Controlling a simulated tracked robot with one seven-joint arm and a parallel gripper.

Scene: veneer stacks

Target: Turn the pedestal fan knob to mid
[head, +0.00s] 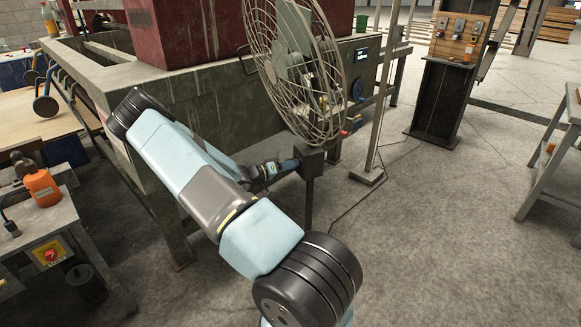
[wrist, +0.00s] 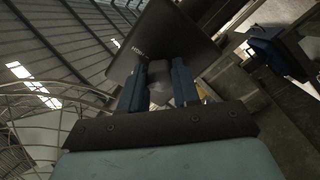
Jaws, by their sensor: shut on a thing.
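The pedestal fan (head: 290,62) has a round wire cage and stands beside the big machine frame in the head view. Its small dark control box (head: 312,158) is on the post under the cage. My gripper (head: 292,164) is against the left side of this box. In the wrist view, the box's dark face (wrist: 155,35) shows a small pale label, probably "HIGH". The two blue fingers of my gripper (wrist: 171,78) are shut on the dark grey knob (wrist: 170,60) on that face. The fingers hide much of the knob, and I cannot tell its setting.
The machine frame (head: 200,100) stands close behind and left of my arm. A thin metal stand (head: 378,120) is right of the fan. A cable lies on the floor. A bench (head: 50,225) with an orange bottle (head: 42,187) is at left.

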